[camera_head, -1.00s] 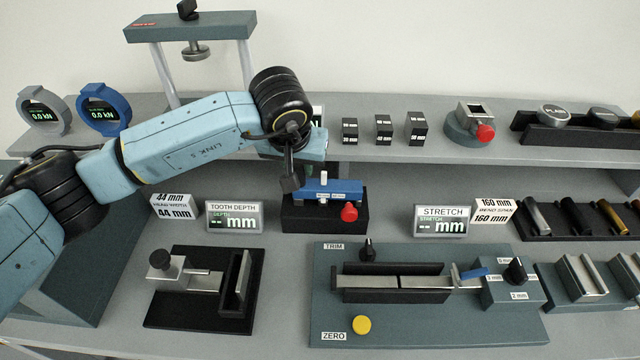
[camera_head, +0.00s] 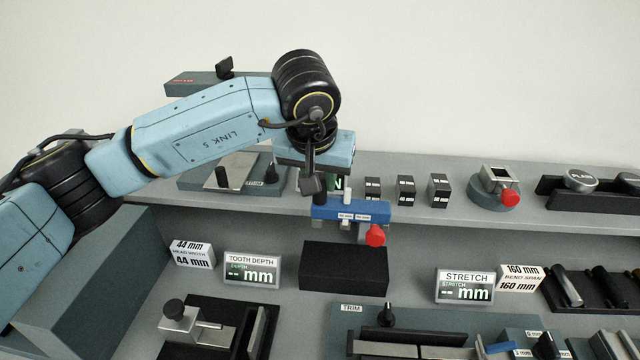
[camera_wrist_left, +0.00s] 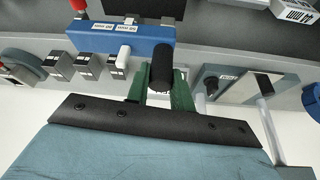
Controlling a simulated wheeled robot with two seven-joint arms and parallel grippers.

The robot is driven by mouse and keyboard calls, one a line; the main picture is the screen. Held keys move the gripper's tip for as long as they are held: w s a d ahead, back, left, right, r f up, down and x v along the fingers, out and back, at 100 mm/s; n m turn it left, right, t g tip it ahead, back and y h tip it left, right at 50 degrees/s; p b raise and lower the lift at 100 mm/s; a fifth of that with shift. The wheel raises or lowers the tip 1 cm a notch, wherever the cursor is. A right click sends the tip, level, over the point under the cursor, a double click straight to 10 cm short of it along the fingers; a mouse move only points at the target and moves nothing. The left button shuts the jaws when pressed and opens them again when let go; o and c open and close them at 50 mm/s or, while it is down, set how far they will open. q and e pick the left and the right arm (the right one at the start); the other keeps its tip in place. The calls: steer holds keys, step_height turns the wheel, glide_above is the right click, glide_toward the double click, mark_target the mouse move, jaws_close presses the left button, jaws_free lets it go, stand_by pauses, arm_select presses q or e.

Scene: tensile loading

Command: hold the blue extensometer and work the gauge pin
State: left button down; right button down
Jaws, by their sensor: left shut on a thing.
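The blue extensometer (camera_head: 349,211) is a blue bar with white labels, a white pin on top and a red knob (camera_head: 375,236) at its right end. My left gripper (camera_head: 318,196) is shut on its left part and holds it above the black block (camera_head: 343,268), apart from it. In the left wrist view the extensometer (camera_wrist_left: 105,40) lies across the top, with the white gauge pin (camera_wrist_left: 124,53) beside a black cylindrical grip (camera_wrist_left: 162,66) between my green fingers. My right gripper is in neither view.
A shelf behind holds several small black blocks (camera_head: 405,191) and a round fixture with a red knob (camera_head: 496,187). In front stand the tooth depth display (camera_head: 251,270), the stretch display (camera_head: 464,286) and the trim fixture (camera_head: 420,318).

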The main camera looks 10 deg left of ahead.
mark_target(320, 213)
arm_select(q)
steer(key=shift+f, duration=0.1)
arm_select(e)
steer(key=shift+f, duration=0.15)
